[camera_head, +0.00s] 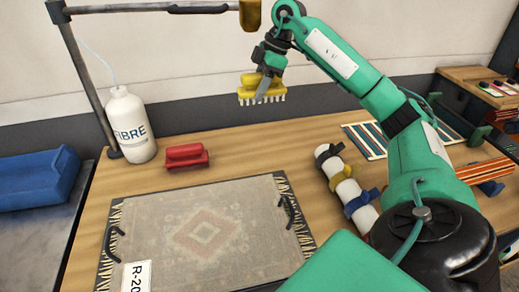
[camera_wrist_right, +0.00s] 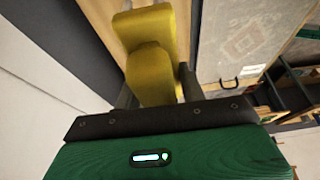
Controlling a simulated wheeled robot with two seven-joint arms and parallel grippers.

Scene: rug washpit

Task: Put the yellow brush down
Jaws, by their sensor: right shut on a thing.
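The yellow brush (camera_head: 258,86) with white bristles pointing down is held up in the air above the back part of the wooden table (camera_head: 240,148). My right gripper (camera_head: 268,80) is shut on its handle. In the right wrist view the yellow brush (camera_wrist_right: 150,55) fills the space between the dark fingers of my right gripper (camera_wrist_right: 155,90). A gap shows between the bristles and the table top in the head view. My left gripper is not in view.
A patterned rug (camera_head: 205,225) lies at the front. A strapped white roll (camera_head: 345,185) and a striped rack (camera_head: 375,138) are at right. Table between red brush and roll is clear.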

